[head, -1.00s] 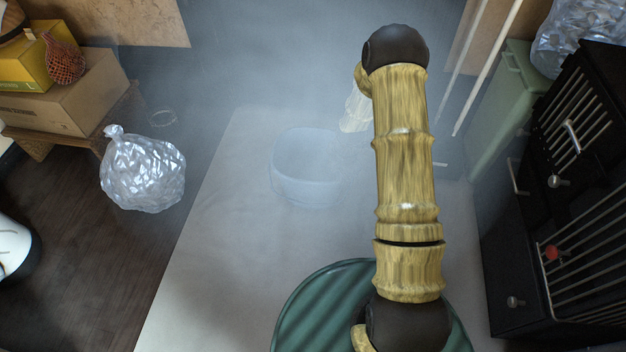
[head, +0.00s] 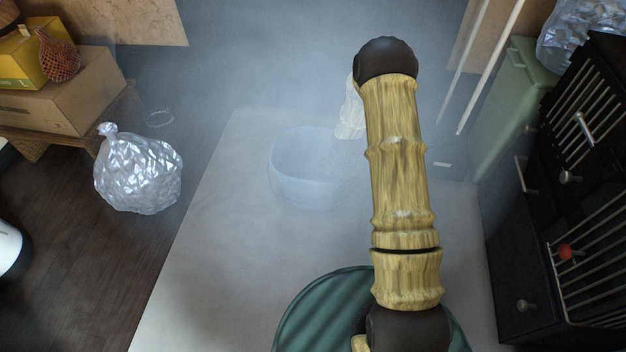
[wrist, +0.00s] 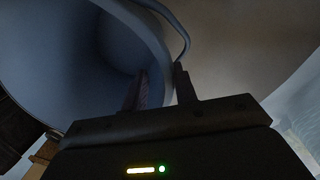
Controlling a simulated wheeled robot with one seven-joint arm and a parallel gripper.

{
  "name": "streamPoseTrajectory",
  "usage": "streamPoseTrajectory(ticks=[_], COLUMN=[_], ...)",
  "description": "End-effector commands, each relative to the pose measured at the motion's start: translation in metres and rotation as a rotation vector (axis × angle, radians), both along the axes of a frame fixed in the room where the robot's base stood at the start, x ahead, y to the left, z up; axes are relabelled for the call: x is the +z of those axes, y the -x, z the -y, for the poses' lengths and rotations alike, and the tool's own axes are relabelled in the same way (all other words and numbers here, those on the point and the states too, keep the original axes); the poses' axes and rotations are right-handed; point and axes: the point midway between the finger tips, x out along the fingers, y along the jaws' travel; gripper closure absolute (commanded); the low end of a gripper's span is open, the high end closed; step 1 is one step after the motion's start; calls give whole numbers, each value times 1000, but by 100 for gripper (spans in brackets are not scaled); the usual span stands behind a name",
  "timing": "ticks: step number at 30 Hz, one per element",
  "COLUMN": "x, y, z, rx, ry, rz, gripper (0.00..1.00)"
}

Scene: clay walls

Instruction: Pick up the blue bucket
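The pale blue bucket (head: 300,178) stands upright on the light mat, hazy, in the head view. In the wrist view its wide mouth and rim (wrist: 148,38) fill the upper left, with a thin curved handle (wrist: 184,30) beside the rim. My gripper (wrist: 161,80) is at the rim. The left finger shows against the inside of the bucket and the right finger is outside, with the rim between them. I cannot tell whether they press on it. In the head view, the pale end of my arm comes down at the bucket's right side, blurred by haze.
A silvery plastic bag (head: 138,172) sits left of the mat (head: 215,255). Boxes (head: 70,95) stand on a low table at the back left. A black cabinet (head: 560,200) and a green bin (head: 508,105) line the right. The mat left of the bucket is clear.

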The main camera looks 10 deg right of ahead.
Motion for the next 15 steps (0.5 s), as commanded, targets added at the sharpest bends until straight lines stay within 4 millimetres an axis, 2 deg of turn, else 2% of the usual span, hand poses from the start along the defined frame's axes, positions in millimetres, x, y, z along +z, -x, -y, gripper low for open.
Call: streamPoseTrajectory(ticks=[8, 12, 15], x=[0, 0, 0], y=[0, 0, 0], z=[0, 0, 0], rx=[0, 0, 0], ry=[0, 0, 0], rz=[0, 0, 0], gripper=[72, 99, 100])
